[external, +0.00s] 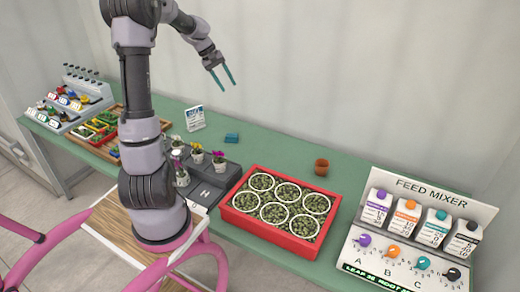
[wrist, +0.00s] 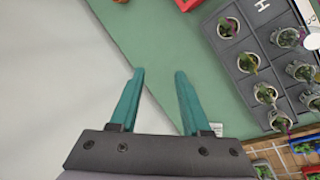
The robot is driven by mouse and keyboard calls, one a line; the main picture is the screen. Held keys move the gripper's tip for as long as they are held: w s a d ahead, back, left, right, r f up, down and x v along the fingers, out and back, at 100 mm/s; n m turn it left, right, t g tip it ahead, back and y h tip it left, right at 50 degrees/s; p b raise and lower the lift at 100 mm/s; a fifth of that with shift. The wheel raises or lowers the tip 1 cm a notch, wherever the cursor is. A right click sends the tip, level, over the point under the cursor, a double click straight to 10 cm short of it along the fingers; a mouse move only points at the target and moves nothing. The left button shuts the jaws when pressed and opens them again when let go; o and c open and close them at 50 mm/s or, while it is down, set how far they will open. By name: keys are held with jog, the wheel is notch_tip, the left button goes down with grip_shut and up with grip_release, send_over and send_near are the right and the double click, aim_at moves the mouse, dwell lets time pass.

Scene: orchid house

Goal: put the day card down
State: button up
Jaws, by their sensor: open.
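A small white and blue card (external: 195,117), which looks like the day card, stands upright on the green table near its back edge, left of the middle in the external view. Its print is too small to read. My gripper (external: 228,87) is raised above the back of the table, up and to the right of the card and apart from it. In the wrist view the two teal fingers (wrist: 159,72) are spread with nothing between them. A small white edge (wrist: 216,129) shows beside the right finger; I cannot tell if it is the card.
A small teal object (external: 232,138) lies right of the card. A grey tray of potted orchids (external: 232,168) and a red crate (external: 275,240) with several round pots stand in front. A brown pot (external: 321,167) and the feed mixer (external: 420,230) are to the right. Green table around the teal object is clear.

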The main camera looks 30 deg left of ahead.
jog(key=s+d+r+m+t+y, duration=0.1)
jog(key=s+d+r+m+y, duration=0.1)
jog(key=s, duration=0.7)
jog(key=s+d+r+m+t+y, duration=0.2)
jog(key=s+m, duration=0.4)
jog(key=s, duration=0.3)
jog(key=s+d+r+m+t+y, duration=0.1)
jog(key=s+d+r+m+y, duration=0.1)
jog(key=s+r+m, duration=0.3)
jog(key=s+d, duration=0.1)
jog(key=s, duration=0.3)
jog(key=shift+s+d+r, duration=0.15)
jog(key=shift+s, duration=0.1)
